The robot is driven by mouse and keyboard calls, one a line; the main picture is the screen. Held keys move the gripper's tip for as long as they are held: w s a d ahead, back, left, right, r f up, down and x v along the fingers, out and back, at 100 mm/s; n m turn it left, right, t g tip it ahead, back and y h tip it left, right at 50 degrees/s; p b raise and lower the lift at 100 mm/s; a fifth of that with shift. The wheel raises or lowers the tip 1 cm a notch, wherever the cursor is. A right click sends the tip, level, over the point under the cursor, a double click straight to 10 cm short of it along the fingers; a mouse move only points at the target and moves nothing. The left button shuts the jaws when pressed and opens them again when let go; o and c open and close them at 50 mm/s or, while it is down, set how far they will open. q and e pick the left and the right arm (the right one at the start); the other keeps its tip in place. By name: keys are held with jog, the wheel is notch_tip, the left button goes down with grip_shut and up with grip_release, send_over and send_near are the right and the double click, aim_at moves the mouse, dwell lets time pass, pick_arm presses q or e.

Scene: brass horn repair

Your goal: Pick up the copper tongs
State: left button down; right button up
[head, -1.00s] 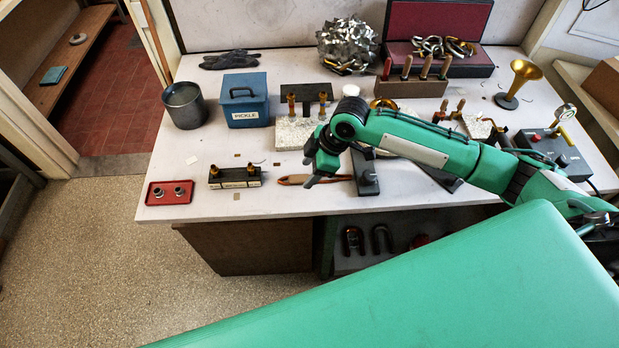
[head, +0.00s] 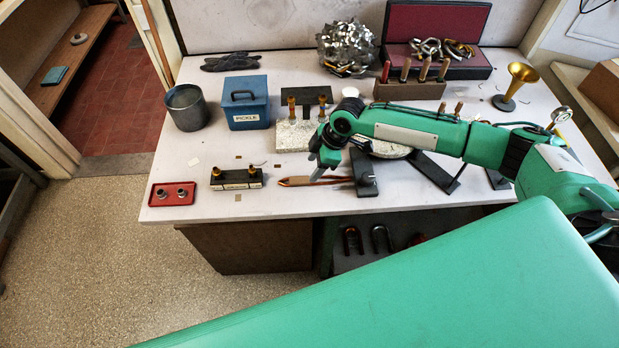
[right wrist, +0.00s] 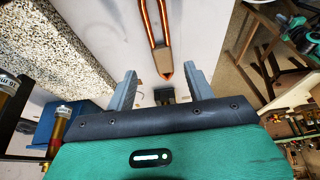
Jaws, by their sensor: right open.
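The copper tongs (head: 300,181) lie flat near the front edge of the white bench in the head view, with their right part beside a dark metal stand. My right gripper (head: 319,172) is open and empty, just above the tongs in the head view. In the right wrist view the pointed end lies between and beyond the two fingers (right wrist: 162,76). I cannot tell the exact height gap. My left gripper is not in view.
A dark stand (head: 364,174) is close to the right of the gripper. A black block with brass fittings (head: 236,179) and a red tray (head: 172,194) stand to the left. A granite slab (head: 291,136) lies behind. Bare bench shows around the tongs' left end.

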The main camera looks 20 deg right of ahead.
aim_at(306, 179)
jog(key=p+x, duration=0.2)
jog(key=x, duration=0.1)
jog(key=shift+s+a+f, duration=0.1)
jog(key=shift+s+f, duration=0.05)
jog(key=shift+f, duration=0.25)
jog(key=shift+a+f, duration=0.2)
jog(key=shift+f, duration=0.5)
jog(key=c, duration=1.1)
